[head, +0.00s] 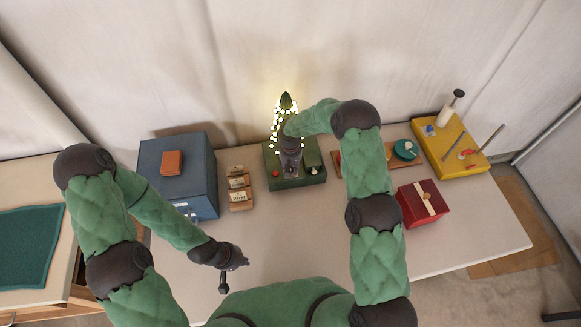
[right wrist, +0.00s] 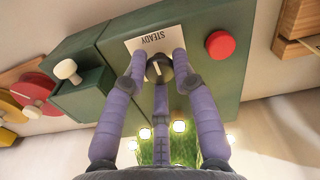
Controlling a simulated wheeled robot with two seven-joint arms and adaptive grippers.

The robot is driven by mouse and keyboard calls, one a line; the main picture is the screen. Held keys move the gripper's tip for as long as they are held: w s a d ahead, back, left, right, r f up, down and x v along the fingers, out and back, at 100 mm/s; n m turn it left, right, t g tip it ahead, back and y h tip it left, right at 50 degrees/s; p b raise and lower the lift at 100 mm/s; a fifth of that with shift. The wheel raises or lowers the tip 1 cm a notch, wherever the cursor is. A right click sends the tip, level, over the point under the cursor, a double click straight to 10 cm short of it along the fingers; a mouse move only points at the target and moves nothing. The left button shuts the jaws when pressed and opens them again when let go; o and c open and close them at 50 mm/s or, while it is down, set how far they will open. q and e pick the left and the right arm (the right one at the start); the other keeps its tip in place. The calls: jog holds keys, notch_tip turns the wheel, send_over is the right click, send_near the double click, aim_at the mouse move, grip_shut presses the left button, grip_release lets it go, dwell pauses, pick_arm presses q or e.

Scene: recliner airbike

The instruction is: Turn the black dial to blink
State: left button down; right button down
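The black dial (right wrist: 158,67) sits on a white label plate (right wrist: 134,46) on top of a dark green box (head: 312,177). It has a pale pointer line. The word STEADY shows upside down in the right wrist view; any other words are hidden behind my fingers. My right gripper (right wrist: 159,66) has its purple fingers around the dial, with two tips against its sides and a third finger below. In the head view my right gripper (head: 290,165) hides the dial. My left gripper (head: 230,268) hangs over the front of the table, away from the box; its fingers are too small to read.
A red button (right wrist: 220,44) is beside the dial. A lit plant-like cone (head: 286,101) rises behind the box. A blue cabinet (head: 187,150) and wooden label blocks (head: 239,187) stand left. A red box (head: 423,203) and yellow board (head: 455,160) are right. The front middle is clear.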

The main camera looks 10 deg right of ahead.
pick_arm(q)
jog(key=shift+f, duration=0.25)
pick_arm(e)
jog(key=shift+n, duration=0.3)
pick_arm(q)
jog(key=shift+f+b, duration=0.85)
jog(key=shift+b, duration=0.25)
pick_arm(e)
jog(key=n, duration=0.2)
jog(key=shift+f+n, duration=0.1)
jog(key=shift+n, duration=0.3)
pick_arm(q)
jog(key=shift+f+b, duration=0.8)
pick_arm(e)
jog(key=n, duration=0.4)
jog(key=shift+n, duration=0.3)
pick_arm(q)
jog(key=shift+f+b, duration=0.35)
jog(key=shift+b, duration=0.05)
pick_arm(e)
jog(key=n, duration=0.4)
jog(key=shift+n, duration=0.3)
pick_arm(q)
jog(key=shift+f, duration=0.2)
pick_arm(e)
jog(key=n, duration=0.5)
jog(key=shift+n, duration=0.3)
jog(key=c, duration=1)
grip_release()
